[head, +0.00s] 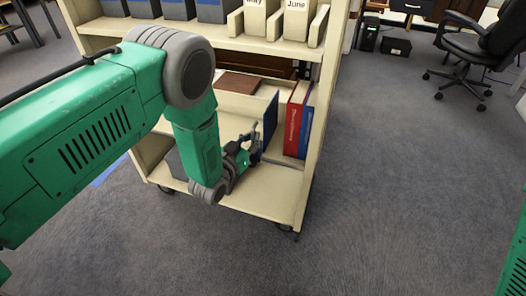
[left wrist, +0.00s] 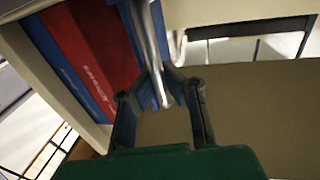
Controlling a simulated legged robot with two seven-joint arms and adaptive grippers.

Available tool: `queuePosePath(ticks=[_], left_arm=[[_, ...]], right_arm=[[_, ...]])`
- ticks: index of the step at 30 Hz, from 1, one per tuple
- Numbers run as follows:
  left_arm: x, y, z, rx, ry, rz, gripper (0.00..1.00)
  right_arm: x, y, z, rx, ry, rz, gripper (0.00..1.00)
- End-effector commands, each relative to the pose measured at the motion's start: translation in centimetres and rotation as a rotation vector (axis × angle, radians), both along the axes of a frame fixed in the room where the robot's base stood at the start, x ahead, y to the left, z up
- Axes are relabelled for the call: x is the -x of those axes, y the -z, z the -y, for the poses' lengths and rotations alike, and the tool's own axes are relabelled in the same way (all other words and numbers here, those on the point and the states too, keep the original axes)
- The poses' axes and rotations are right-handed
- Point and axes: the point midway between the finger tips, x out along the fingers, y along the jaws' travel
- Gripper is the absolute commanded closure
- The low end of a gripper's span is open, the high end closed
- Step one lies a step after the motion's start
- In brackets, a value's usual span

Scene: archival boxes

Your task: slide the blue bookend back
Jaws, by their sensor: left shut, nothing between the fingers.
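The blue bookend (head: 270,121) stands upright on the middle shelf of a cream cart, to the left of a red book (head: 293,122) and a blue book (head: 306,132). A gap shows between the bookend and the red book at the front. My left gripper (head: 256,142) is shut and empty, low over the shelf, close to the bookend's left side. I cannot tell whether it touches. In the left wrist view the red book (left wrist: 95,55) is left of the fingers, and the bookend is partly hidden by them. My right gripper is out of view.
The cream cart (head: 268,196) has an upper shelf with blue boxes (head: 178,8) and cream boxes labelled May and June (head: 297,18). Its right side panel is close beside the books. A brown flat item (head: 238,83) lies behind.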

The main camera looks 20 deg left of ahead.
Motion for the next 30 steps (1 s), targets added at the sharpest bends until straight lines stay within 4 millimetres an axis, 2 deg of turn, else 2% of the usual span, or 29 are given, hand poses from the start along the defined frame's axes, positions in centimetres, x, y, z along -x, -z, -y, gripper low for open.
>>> queuePosePath(ticks=[4,16,20,28,30], left_arm=[[-0.9,-0.2,-2.2,-0.001,-0.002,0.002,1.0],[-1.0,-0.2,-8.8,-0.002,-0.001,0.001,1.0],[-0.9,-0.2,-9.5,-0.001,0.0,0.002,1.0],[-0.9,-0.2,-9.3,-0.002,0.001,0.0,1.0],[-0.9,-0.2,-9.3,-0.002,0.001,-0.001,0.76]], right_arm=[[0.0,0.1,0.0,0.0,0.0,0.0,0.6],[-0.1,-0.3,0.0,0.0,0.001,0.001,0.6],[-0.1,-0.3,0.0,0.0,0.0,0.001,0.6],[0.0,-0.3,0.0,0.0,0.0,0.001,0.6],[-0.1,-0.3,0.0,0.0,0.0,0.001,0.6]])
